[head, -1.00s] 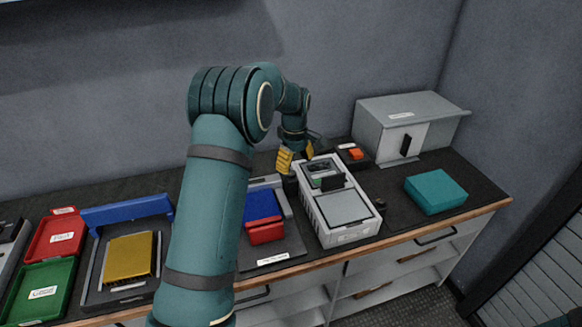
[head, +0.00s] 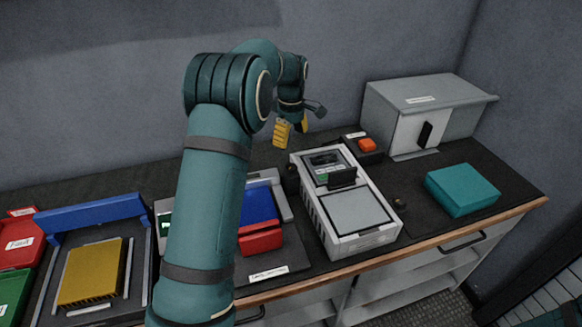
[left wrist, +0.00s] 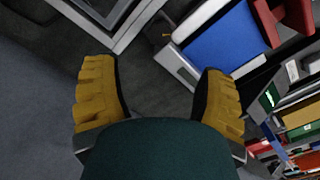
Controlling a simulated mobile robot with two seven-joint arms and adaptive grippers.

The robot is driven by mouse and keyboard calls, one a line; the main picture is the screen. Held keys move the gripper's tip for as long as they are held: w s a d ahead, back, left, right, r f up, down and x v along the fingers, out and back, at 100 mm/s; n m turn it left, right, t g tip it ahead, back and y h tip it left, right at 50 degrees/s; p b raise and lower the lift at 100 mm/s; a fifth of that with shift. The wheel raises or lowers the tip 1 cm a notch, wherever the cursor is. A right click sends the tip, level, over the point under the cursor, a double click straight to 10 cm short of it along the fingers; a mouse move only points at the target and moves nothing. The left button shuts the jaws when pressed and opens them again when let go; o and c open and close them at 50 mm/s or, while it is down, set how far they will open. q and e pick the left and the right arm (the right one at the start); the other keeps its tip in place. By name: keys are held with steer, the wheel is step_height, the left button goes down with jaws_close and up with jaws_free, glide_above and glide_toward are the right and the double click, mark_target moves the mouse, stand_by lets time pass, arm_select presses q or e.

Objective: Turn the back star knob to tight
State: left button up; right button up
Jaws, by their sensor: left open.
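A grey-white instrument case (head: 318,212) with a small screen and a pale square lid stands on the dark bench. A small dark knob (head: 291,180) sits at its left side near the back; its star shape and setting are too small to tell. Another small dark knob (head: 399,202) is at its right side. My left gripper (head: 292,129) is open and empty, in the air above and behind the back-left knob. In the left wrist view its yellow fingers (left wrist: 158,100) are wide apart over bare dark surface, with a corner of the case at the top.
A blue and red block (head: 260,240) sits in a holder left of the case. A small box with an orange-red button (head: 367,145), a grey cabinet (head: 405,125) and a teal block (head: 462,190) stand to the right. The wall is close behind.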

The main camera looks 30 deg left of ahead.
mark_target(291, 166)
arm_select(q)
step_height(291, 166, down, 11)
steer(key=shift+r+b, duration=0.15)
steer(key=shift+b, duration=0.9)
steer(key=c, duration=1.2)
